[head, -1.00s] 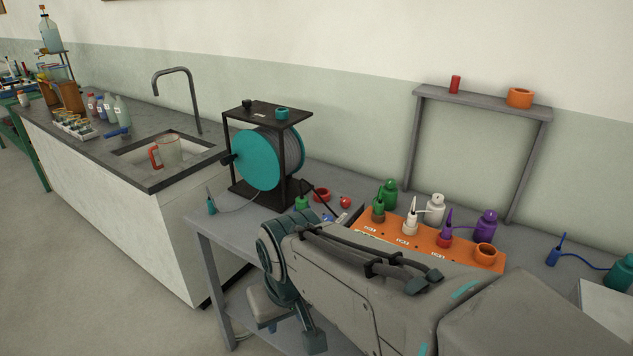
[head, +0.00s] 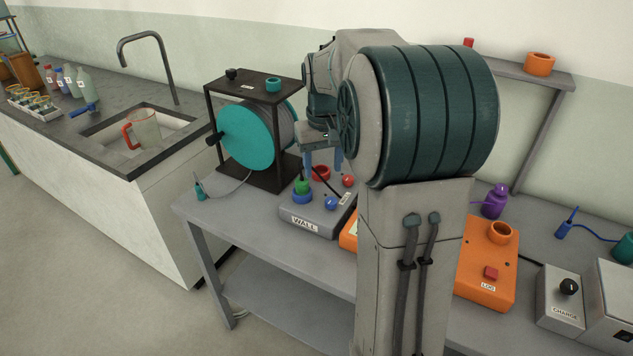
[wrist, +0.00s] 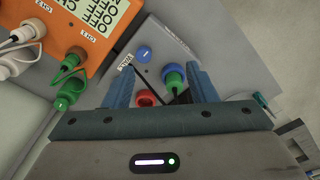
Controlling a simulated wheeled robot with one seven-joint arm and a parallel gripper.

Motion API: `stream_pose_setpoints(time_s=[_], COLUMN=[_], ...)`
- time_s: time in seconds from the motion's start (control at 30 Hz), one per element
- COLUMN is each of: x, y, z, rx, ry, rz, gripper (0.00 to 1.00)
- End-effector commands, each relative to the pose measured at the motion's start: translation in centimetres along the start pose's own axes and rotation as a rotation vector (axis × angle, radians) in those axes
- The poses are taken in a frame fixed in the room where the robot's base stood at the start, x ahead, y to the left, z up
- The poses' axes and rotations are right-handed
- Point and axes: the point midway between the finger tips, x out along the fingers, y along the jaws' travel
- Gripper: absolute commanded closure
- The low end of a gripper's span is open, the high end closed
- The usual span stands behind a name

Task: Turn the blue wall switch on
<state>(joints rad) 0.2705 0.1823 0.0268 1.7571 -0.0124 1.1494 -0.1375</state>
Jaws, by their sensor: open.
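The grey box marked WALL (head: 300,222) lies near the left end of the bench. It carries a blue knob (head: 331,203) on its top, near the front right; the knob also shows in the wrist view (wrist: 143,54). I cannot read the knob's on or off state. A blue ring with a green plug (head: 302,190) sits to its left. My gripper (head: 322,160) is open and empty above the back of the box, fingers pointing down. In the wrist view the fingers (wrist: 162,85) stand on either side of the plug and a red ring (wrist: 147,98), apart from the knob.
A cable reel in a black frame (head: 247,175) stands close left of my gripper. An orange panel (head: 485,270) with plugs lies to the right, partly hidden by my arm. A sink (head: 140,140) is at left.

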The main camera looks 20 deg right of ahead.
Motion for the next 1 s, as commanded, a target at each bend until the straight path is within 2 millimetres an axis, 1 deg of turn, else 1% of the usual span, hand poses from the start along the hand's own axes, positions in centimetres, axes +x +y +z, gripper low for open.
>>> stream_pose_setpoints(time_s=[0.03, 0.1, 0.2, 0.3, 0.47, 0.57, 0.8, 1.0], x=[0.4, 0.9, 1.4, 1.8, 3.0, 4.5, 9.7, 13.3], y=[1.1, 2.1, 3.3, 4.0, 4.2, 4.1, 3.9, 3.9], z=[-1.4, -2.8, -4.2, -4.8, -5.0, -4.9, -4.6, -4.4], rx=[0.009, 0.014, 0.018, 0.021, 0.022, 0.021, 0.019, 0.020], ry=[-0.014, -0.028, -0.043, -0.050, -0.056, -0.056, -0.057, -0.055], rz=[-0.003, -0.006, -0.011, -0.013, -0.014, -0.014, -0.014, -0.014], gripper=[0.48, 0.48, 0.48, 0.48, 0.48, 0.48, 0.48, 0.48])
